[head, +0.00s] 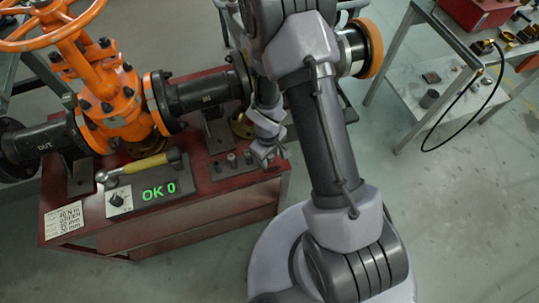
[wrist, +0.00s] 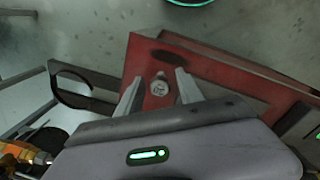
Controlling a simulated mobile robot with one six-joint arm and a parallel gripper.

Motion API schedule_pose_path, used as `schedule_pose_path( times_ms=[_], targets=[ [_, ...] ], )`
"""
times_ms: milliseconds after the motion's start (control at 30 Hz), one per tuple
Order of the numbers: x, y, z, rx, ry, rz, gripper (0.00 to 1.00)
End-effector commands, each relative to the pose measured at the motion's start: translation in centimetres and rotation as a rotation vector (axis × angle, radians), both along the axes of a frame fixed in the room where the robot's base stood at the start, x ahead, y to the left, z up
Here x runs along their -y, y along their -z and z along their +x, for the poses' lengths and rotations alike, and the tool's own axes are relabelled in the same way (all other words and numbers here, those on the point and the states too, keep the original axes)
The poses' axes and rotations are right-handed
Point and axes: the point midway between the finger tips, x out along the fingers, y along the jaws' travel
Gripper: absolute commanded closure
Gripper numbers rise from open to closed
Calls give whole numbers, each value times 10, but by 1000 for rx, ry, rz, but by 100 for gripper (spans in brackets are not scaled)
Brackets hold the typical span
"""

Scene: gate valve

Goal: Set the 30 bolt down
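My gripper (head: 264,157) is low over the right end of the red bench, beside a dark plate. In the wrist view my gripper (wrist: 158,88) has its two fingers spread apart. A small grey bolt (wrist: 158,86) shows between them with its round head towards the camera, over the red bench top; clear gaps show on both sides of it. A mark on its head is too small to read. In the head view this bolt cannot be made out by the gripper.
The red bench (head: 200,214) carries an orange valve (head: 105,90) with black flanged pipes. A metal side table (head: 430,70) stands at upper right.

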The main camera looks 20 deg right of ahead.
Motion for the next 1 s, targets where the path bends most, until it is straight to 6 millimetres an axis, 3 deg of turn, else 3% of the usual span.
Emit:
schedule_pose_path(
  times_ms=[200, 300, 600, 867, 967, 1000],
  targets=[
    [0, 0, 0, 0, 0, 0, 57],
    [0, -12, 0, 0, 0, 0, 57],
    [-4, -99, -1, 2, -1, 0, 57],
    [-5, -133, 0, 11, 15, 0, 57],
    [-2, -178, 9, 66, 104, 1, 57],
    [-1, -209, 11, 102, 167, 8, 57]
  ],
)
